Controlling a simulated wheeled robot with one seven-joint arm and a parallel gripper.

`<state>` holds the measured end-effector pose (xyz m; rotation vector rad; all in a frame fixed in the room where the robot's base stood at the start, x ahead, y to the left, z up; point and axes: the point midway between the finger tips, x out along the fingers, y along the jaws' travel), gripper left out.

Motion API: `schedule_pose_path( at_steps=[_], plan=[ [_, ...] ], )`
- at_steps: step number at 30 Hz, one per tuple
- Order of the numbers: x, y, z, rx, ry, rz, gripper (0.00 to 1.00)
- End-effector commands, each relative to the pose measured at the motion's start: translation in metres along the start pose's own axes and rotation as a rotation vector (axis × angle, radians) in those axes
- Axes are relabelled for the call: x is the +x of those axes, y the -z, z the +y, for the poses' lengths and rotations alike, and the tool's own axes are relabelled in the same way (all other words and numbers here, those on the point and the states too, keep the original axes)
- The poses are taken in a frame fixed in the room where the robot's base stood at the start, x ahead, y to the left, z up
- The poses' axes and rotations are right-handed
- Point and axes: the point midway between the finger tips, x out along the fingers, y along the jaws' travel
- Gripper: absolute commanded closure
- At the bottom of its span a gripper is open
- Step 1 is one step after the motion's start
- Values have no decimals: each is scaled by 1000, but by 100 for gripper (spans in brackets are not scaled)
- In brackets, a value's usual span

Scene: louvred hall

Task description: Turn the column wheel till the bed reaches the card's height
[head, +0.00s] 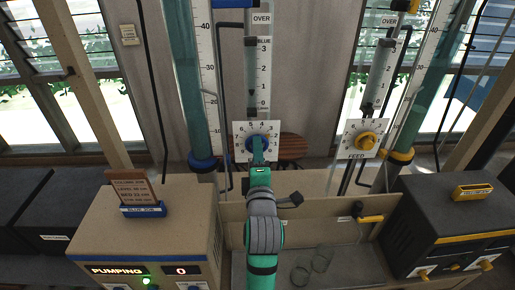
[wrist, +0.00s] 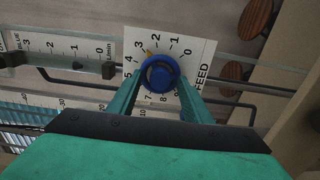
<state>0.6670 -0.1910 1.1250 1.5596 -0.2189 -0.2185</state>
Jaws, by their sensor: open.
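The blue wheel (head: 257,142) sits on a white numbered dial plate marked FEED, below a flow tube labelled BLUE. In the wrist view the wheel (wrist: 160,73) has a yellow mark between 2 and 3. My gripper (wrist: 160,80) is open, its teal fingers either side of the wheel; I cannot tell whether they touch it. In the head view my gripper (head: 258,155) hides the dial's lower part. The left glass column (head: 187,80), with teal inside, a blue collar and a height scale, stands left of it. The brown card (head: 137,188) stands in a BLUE JOB holder; its print is barely legible.
A yellow wheel (head: 367,140) and a second column (head: 410,110) stand at right. A beige box (head: 150,230) shows PUMPING and 0. A black box (head: 445,225) is at right. An open beige tray (head: 330,262) holds glass rings. Dark pipes run beside the dials.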

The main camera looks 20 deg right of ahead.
Motion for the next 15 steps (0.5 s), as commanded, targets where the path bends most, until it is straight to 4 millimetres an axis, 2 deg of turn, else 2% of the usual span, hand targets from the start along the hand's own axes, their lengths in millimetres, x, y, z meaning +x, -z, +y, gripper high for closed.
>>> schedule_pose_path(
  at_steps=[1,7,15],
  plan=[
    [6,0,0,1,0,0,55],
    [7,-1,0,0,0,-1,55],
    [22,-2,1,1,-2,-3,55]
  ],
)
